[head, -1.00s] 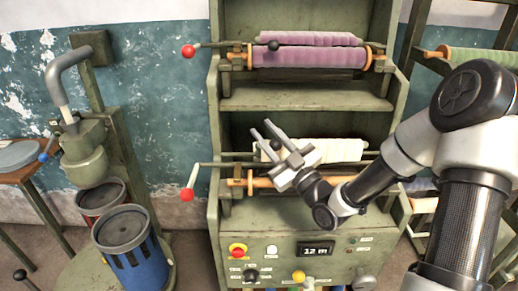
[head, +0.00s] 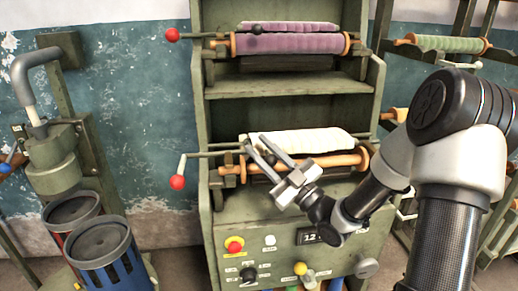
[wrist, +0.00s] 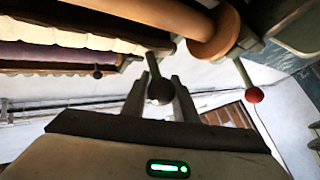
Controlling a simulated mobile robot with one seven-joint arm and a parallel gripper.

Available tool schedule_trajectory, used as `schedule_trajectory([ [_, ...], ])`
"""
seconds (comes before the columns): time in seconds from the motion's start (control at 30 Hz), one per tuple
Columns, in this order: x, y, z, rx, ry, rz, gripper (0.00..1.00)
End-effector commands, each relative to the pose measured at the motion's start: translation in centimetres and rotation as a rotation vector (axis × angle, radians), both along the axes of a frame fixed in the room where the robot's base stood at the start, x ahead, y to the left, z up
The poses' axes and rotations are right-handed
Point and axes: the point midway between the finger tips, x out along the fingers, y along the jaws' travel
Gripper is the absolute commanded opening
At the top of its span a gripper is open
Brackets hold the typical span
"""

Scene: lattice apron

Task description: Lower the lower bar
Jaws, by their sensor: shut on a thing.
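The lower station holds a white roll (head: 305,141) above a wooden roller (head: 335,161). My gripper (head: 257,146) is in front of the left part of this station, its fingers pointing up and left. In the wrist view, a black ball knob (wrist: 160,91) on a short rod (wrist: 152,65) sits between the two fingers, and my gripper is shut on it. The lower bar itself is hard to make out behind the fingers and roll. A lever with a red ball (head: 177,182) stands at the station's left side; a red ball also shows in the wrist view (wrist: 255,95).
An upper station with a purple roll (head: 290,43), its own black knob (head: 257,29) and red ball (head: 172,34) sits above. A control panel (head: 285,250) lies below my gripper. Blue (head: 105,262) and red canisters stand left; a rack with rollers (head: 445,43) stands right.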

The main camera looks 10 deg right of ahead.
Motion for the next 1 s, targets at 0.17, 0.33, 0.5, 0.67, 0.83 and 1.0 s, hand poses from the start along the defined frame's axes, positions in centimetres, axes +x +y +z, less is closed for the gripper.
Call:
schedule_trajectory([
  [0.17,-0.51,0.39,-0.73,0.004,0.000,0.012,0.00],
  [0.33,-0.57,0.44,-0.89,0.004,0.001,0.013,0.00],
  [0.5,-0.57,0.48,-0.89,0.004,0.001,0.015,0.00],
  [0.67,-0.58,0.51,-0.88,0.004,0.001,0.015,0.00],
  [0.83,-0.47,0.40,-0.89,0.003,0.001,0.012,0.44],
  [1.0,-0.38,0.28,-0.89,0.002,0.001,0.007,0.44],
])
